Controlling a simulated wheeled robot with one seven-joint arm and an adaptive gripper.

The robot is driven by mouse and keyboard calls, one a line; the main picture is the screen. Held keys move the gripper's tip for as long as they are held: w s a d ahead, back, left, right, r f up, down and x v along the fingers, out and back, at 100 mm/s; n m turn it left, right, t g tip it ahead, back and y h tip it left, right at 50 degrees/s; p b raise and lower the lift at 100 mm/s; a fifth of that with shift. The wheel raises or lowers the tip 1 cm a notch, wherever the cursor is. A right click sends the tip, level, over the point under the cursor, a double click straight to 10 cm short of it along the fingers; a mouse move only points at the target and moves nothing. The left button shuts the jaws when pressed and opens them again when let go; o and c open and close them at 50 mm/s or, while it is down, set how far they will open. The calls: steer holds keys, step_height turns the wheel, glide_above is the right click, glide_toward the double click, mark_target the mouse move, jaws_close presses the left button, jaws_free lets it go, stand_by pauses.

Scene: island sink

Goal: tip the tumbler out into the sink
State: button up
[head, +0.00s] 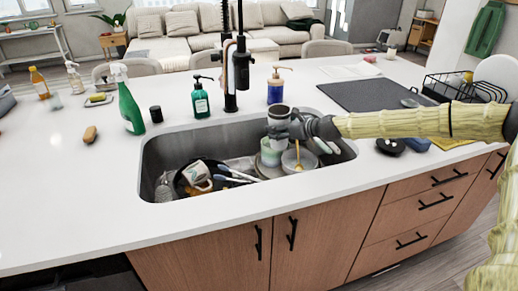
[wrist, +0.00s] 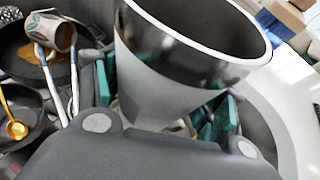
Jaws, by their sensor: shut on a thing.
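My gripper (head: 284,126) is shut on the grey tumbler (head: 278,113) and holds it above the right half of the sink (head: 150,158). The tumbler looks roughly upright in the head view, with its dark open mouth at the top. It also fills the upper middle of the wrist view (wrist: 170,62), between my finger pads, with its rim towards the top right. Its lower part is partly hidden by my gripper, and I cannot see whether anything is inside.
The sink holds a dark pan with a patterned mug (head: 196,175), toothbrush-like utensils, a pale green container (head: 270,153) and a bowl with a gold spoon (head: 298,158). A black faucet (head: 230,80) stands behind. Soap bottles (head: 201,98) (head: 276,88) line the back edge.

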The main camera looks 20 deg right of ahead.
mark_target(275, 119)
steer(key=shift+s+a+r+n+p, duration=0.1)
steer(key=shift+a+r+n+p, duration=0.1)
steer(key=shift+r+n+p, duration=0.3)
steer(key=shift+s+a+t+p, duration=0.1)
steer(key=shift+t+p, duration=0.2)
steer(key=n+p, duration=0.1)
steer(key=t+h+p, duration=0.1)
steer(key=shift+s+a+f+n+p, duration=0.25)
steer(key=shift+s+a+n+p, duration=0.05)
steer(key=shift+n, duration=0.1)
steer(key=n+p, duration=0.1)
steer(key=a+t+p, duration=0.1)
steer(key=p, duration=0.1)
steer(key=shift+s+f+n+h, duration=0.3)
steer(key=shift+s+f+n, duration=0.05)
steer(key=shift+s+n, duration=0.05)
steer(key=shift+f+n+t+p, duration=0.25)
steer(key=shift+n+t+p, duration=0.15)
steer(key=shift+n+p, duration=0.25)
steer(key=shift+d+r+n+t+p, duration=0.1)
steer(key=shift+r+n+t+p, duration=0.3)
steer(key=shift+r+n+p, duration=0.45)
steer(key=shift+f, duration=0.1)
steer(key=shift+r+n+t+p, duration=0.7)
steer(key=shift+r+n+p, duration=0.4)
steer(key=shift+n+p, duration=0.45)
